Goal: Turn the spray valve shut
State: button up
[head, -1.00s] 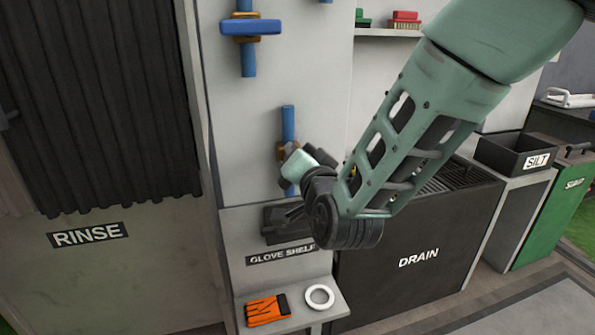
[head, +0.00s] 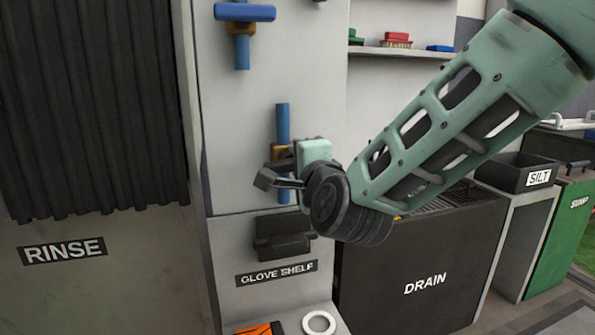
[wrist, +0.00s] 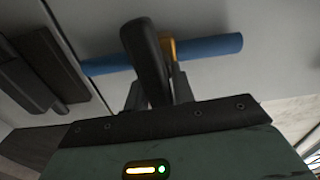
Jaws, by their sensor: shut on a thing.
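The spray valve is on the lower blue pipe (head: 282,122), which runs upright on the pale wall panel. Its brass body (head: 278,153) is partly hidden by my gripper (head: 284,172). In the wrist view the blue pipe (wrist: 215,46) runs across, with the brass part (wrist: 168,48) beside a dark rounded handle (wrist: 146,52). My gripper also shows in the wrist view (wrist: 158,88), its fingers on either side of the handle and shut on it. In the head view the handle and fingers overlap, so the handle's exact angle is hard to tell.
A second valve with a blue handle (head: 244,12) is above left. A dark block (head: 284,237) is on the wall below, above the glove shelf sign (head: 277,273). A white ring (head: 318,322) and orange gloves (head: 258,328) lie lower. The black drain unit (head: 410,262) stands right.

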jog(key=shift+s+a+f+m, duration=0.1)
jog(key=shift+a+f+m, duration=0.1)
jog(key=shift+m, duration=0.1)
dwell(0.4)
jog(key=o, duration=0.9)
jog(key=shift+d+r, duration=0.1)
jog(key=b+v, duration=0.4)
jog(key=v, duration=1.3)
jog(key=shift+s, duration=0.15)
jog(key=shift+r, duration=0.1)
